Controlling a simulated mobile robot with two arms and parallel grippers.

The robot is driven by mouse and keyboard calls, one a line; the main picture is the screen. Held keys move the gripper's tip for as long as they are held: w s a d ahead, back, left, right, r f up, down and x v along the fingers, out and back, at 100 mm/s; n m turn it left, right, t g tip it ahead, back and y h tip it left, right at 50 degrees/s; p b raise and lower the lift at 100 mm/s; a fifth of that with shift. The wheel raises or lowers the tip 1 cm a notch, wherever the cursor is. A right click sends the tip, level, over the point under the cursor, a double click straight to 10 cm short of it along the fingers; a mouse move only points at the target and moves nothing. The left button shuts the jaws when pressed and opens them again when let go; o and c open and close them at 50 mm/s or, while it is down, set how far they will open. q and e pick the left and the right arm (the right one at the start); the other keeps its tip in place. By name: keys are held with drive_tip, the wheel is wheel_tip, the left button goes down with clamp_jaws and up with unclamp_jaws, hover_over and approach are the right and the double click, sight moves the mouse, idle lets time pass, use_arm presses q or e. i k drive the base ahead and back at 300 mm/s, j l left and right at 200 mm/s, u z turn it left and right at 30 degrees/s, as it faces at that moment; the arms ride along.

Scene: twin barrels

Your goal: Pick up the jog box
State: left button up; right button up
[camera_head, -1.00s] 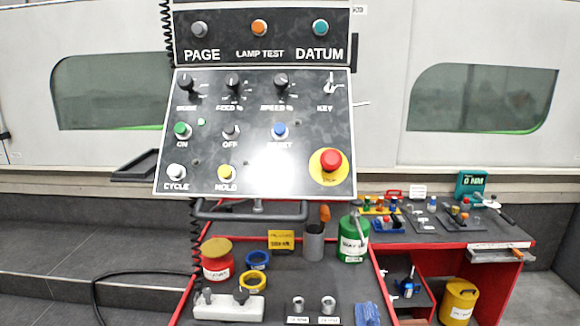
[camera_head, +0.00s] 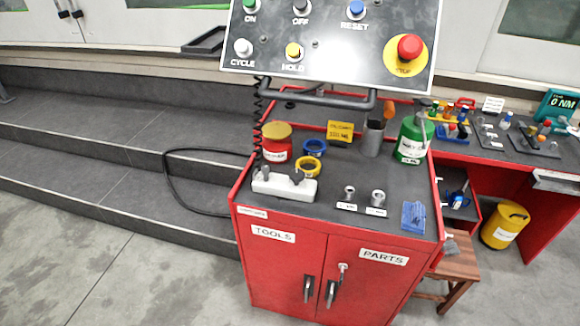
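What looks like the jog box (camera_head: 286,186) is a whitish, low box with small knobs on top. It lies at the left front of the red cart's dark top (camera_head: 330,197), near the left edge. A black coiled cord (camera_head: 258,120) hangs from above and comes down at its left end. Neither of my grippers is in view.
A control panel (camera_head: 325,65) with a handle bar (camera_head: 315,98) overhangs the cart's back. Red tin (camera_head: 277,146), blue ring (camera_head: 315,148), yellow ring (camera_head: 308,167), green can (camera_head: 412,140) and small metal sockets share the top. A wooden stool (camera_head: 453,266) stands right. Floor at left is clear.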

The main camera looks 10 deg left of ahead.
sight(278, 185)
drive_tip(key=i+j+z, duration=0.15)
drive_tip(key=z, duration=0.35)
drive_tip(key=j+z, duration=0.45)
drive_tip(key=i+l, duration=0.05)
